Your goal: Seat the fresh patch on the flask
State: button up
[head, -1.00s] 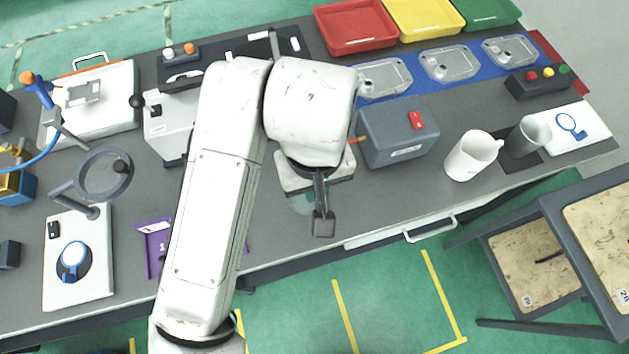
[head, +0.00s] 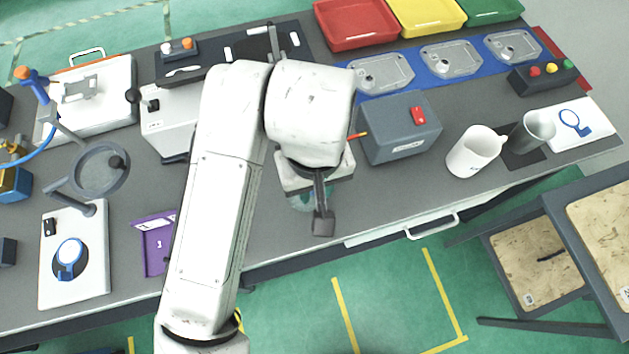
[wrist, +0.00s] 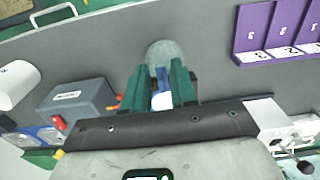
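My gripper (wrist: 160,85) has two green fingers, with a blue tab (wrist: 162,77) between them. A round, mottled grey-green disc (wrist: 165,52) lies just beyond the tab; the two look like one piece, probably the patch. In the head view my gripper hangs over the front part of the bench, and a teal round edge (head: 302,201) shows below the wrist. A black round part with a blue ring (head: 70,258) sits on a white plate (head: 88,287) at the left. I cannot tell which thing is the flask.
A purple numbered tray (head: 156,268) lies left of my arm. A grey box with a red switch (head: 400,135), a white mug (head: 470,155) and a grey cup (head: 532,130) stand to the right. A magnifier (head: 100,168) rises at left. The bench front between is clear.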

jog(key=shift+o, duration=0.7)
notch_tip(320, 180, up, 11)
jog(key=shift+f, duration=0.1)
dwell(0.5)
